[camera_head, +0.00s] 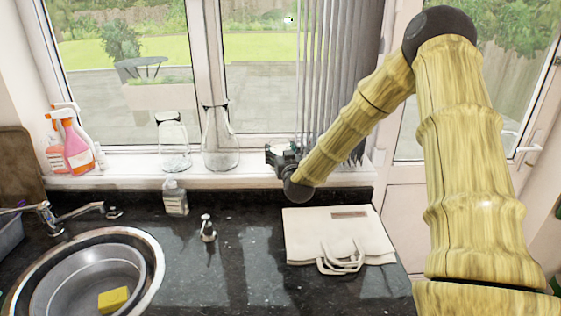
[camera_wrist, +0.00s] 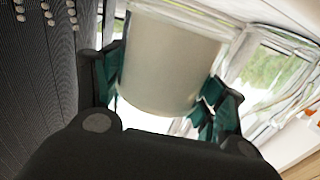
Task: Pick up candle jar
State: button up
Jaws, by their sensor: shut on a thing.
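In the wrist view a pale, whitish cylindrical candle jar (camera_wrist: 168,62) fills the space between the two fingers of my gripper (camera_wrist: 163,95). Both fingers, with teal pads, are shut on its sides. The top of the jar is cut off by the frame. In the head view my gripper (camera_head: 284,158) is at the window sill, in front of the blinds. Only a small pale part at the gripper shows there, and the jar is mostly hidden by the gripper and arm.
Two glass vessels, a jar (camera_head: 174,148) and a flask (camera_head: 219,145), stand on the sill left of my gripper. Spray bottles (camera_head: 76,148) stand further left. A cream bag (camera_head: 330,232) lies on the dark counter below my arm. A sink (camera_head: 90,275) is at left. Blinds (camera_head: 335,75) hang close by.

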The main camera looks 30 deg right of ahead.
jog(key=d+r+b+v, duration=0.1)
jog(key=b+v, duration=0.3)
jog(key=v, duration=1.2)
jog(key=shift+s+d+r, duration=0.25)
jog(key=shift+s+r, duration=0.05)
jog(key=shift+r, duration=0.25)
jog(key=shift+a, duration=0.1)
